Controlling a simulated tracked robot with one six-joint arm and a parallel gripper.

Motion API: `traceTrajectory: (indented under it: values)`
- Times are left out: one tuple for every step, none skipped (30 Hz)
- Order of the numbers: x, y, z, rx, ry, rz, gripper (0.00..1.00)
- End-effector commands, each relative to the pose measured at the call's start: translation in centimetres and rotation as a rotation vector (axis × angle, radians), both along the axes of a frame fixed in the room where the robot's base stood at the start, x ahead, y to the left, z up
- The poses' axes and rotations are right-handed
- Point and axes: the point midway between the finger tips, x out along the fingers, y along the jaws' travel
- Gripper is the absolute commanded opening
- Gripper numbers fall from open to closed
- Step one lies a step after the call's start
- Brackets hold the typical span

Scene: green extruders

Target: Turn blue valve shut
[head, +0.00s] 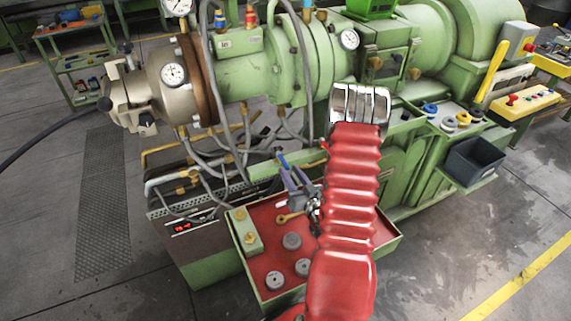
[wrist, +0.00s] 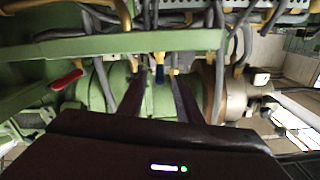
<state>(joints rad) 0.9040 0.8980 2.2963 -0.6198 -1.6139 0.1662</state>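The blue valve (head: 283,161) shows as a small blue handle under the green extruder barrel in the head view, just beyond my gripper's fingertips. In the wrist view the blue valve (wrist: 160,73) points down between the fingers, near tip level. My gripper (head: 290,173) has two dark fingers, clearly spread apart. In the wrist view my gripper (wrist: 157,76) is open, with a finger on each side of the blue handle. Neither finger clearly touches it. The handle's base is on a brass fitting.
A red valve handle (wrist: 66,80) sits to the left in the wrist view. Grey hoses (head: 215,140) and brass fittings crowd the space under the barrel. A red tray (head: 270,218) with round metal parts lies below my gripper. Floor at left is open.

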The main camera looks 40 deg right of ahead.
Motion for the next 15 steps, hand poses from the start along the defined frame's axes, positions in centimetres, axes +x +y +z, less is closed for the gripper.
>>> traceTrajectory:
  values:
    - [0.9,-0.2,0.0,-0.002,-0.001,0.003,0.32]
    - [1.3,-0.3,0.0,-0.003,-0.001,0.003,0.32]
    - [1.9,-0.5,0.0,-0.003,-0.001,0.003,0.32]
    - [2.3,-0.6,0.0,-0.001,-0.001,0.003,0.32]
    - [2.7,-0.7,0.0,-0.001,-0.001,0.002,0.32]
    - [3.2,-0.9,0.0,-0.002,-0.001,0.002,0.32]
    - [3.6,-1.0,0.0,-0.002,0.0,0.002,0.32]
    - [3.9,-1.1,0.0,-0.002,0.0,0.002,0.32]
    - [4.3,-1.2,0.0,-0.002,-0.001,0.001,0.32]
    - [4.5,-1.3,0.0,-0.001,-0.001,0.001,0.32]
    - [4.7,-1.3,0.0,-0.001,0.0,0.0,0.32]
    - [4.8,-1.4,0.0,0.0,0.001,0.0,0.32]
    - [5.0,-1.5,-0.1,0.0,0.001,0.0,0.32]
    - [5.0,-1.5,-0.1,0.0,0.001,0.0,0.32]
    - [5.1,-1.5,0.0,0.0,0.001,-0.001,0.32]
